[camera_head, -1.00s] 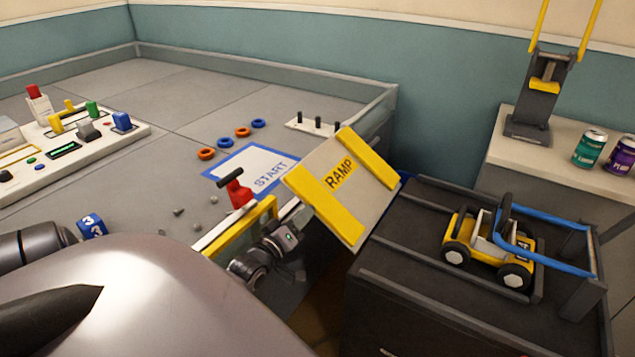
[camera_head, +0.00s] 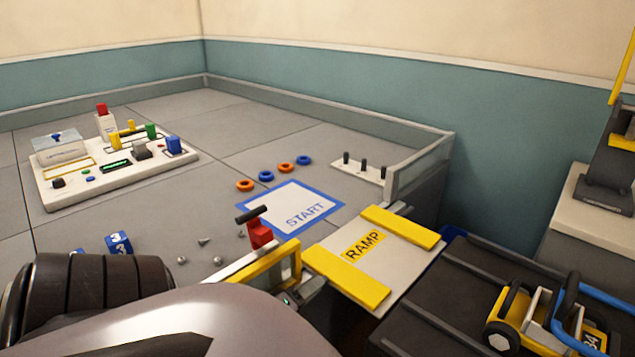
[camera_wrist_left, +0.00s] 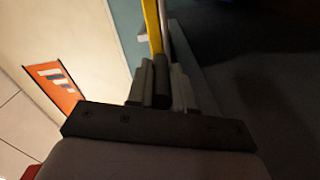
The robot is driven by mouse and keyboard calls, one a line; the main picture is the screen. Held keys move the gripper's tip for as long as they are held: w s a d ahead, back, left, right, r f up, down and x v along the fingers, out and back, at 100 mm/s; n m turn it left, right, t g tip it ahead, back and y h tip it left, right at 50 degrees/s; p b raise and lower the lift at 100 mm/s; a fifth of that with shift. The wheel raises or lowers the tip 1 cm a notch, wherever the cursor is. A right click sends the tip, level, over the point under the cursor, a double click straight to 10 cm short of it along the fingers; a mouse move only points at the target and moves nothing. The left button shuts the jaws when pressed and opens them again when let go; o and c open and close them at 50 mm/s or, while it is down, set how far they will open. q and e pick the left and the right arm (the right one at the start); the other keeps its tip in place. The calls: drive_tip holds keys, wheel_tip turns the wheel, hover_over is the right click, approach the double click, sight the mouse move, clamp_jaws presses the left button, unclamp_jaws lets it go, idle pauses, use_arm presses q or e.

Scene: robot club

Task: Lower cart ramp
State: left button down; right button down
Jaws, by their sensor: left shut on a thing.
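The ramp (camera_head: 385,262) is a pale plate marked RAMP with two yellow strips. In the head view it lies nearly flat between the grey table's edge and the dark cart (camera_head: 430,318). My left gripper (camera_head: 290,299) is at the ramp's near left side, mostly hidden behind my own body. In the left wrist view my left gripper (camera_wrist_left: 163,88) is shut on a dark handle (camera_wrist_left: 161,72), with a yellow strip just beyond. How the handle joins the ramp is hidden. I cannot tell whether the ramp's far edge touches the cart.
A red lever (camera_head: 260,234) with a black grip stands beside a yellow bracket (camera_head: 272,266). A yellow toy car (camera_head: 540,325) sits on the cart. The START mat (camera_head: 300,199), several rings and a control panel (camera_head: 115,170) are on the table.

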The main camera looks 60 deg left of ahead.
drive_tip(key=shift+s+f, duration=0.2)
drive_tip(key=shift+s, duration=0.1)
use_arm(q)
drive_tip(key=c, duration=1)
unclamp_jaws()
use_arm(e)
drive_tip(key=shift+w, duration=0.1)
use_arm(q)
drive_tip(key=shift+s+d, duration=0.1)
drive_tip(key=shift+s, duration=0.45)
drive_tip(key=shift+p+v, duration=0.5)
drive_tip(key=shift+v, duration=2.55)
use_arm(e)
drive_tip(key=shift+w+r, duration=0.15)
drive_tip(key=shift+r, duration=0.5)
